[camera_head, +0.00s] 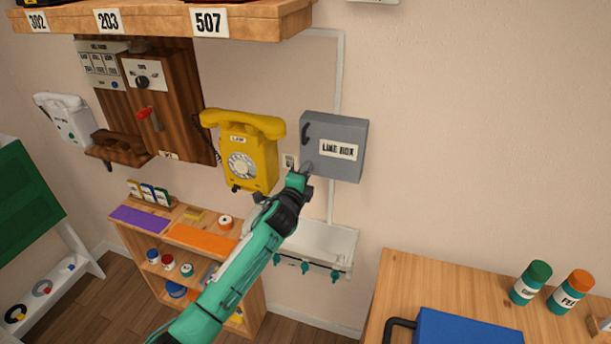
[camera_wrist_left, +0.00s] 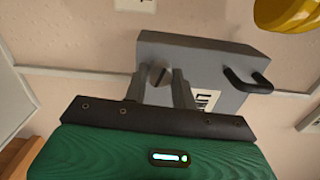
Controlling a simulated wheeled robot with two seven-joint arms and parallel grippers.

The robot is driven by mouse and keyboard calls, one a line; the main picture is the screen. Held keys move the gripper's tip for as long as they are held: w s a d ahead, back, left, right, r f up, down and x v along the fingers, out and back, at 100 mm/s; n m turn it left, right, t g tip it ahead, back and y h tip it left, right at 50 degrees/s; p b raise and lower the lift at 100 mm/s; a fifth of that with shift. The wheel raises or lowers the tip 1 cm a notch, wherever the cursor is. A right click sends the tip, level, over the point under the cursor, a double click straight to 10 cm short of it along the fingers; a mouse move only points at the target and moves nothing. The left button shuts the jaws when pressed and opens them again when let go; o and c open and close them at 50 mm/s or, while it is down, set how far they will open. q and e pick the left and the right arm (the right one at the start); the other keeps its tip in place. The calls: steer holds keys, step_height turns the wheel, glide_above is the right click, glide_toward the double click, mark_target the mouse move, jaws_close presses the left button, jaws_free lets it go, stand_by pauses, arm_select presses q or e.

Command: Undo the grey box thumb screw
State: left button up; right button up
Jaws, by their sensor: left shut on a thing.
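The grey box (camera_head: 345,160) is mounted on the wall with a "LINE BOX" label on its front and a dark handle near its upper left. It also shows in the left wrist view (camera_wrist_left: 205,55), with the handle at the right. My left gripper (camera_head: 305,170) is at the box's lower left corner in the head view. In the left wrist view its two fingers (camera_wrist_left: 161,80) are on either side of the small round slotted thumb screw (camera_wrist_left: 159,75), shut on it. The fingers hide part of the screw. My right gripper is not in view.
A yellow dial phone (camera_head: 245,160) hangs on the wall just left of the box. Below is a white shelf (camera_head: 325,245) with teal hooks. A wooden table (camera_head: 400,280) with a blue case (camera_head: 465,328) stands at the lower right. The wall right of the box is clear.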

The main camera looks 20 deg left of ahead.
arm_select(q)
steer(key=n, duration=2.4)
steer(key=shift+a, duration=0.1)
steer(key=shift+f, duration=0.1)
stand_by(0.4)
steer(key=o, duration=1)
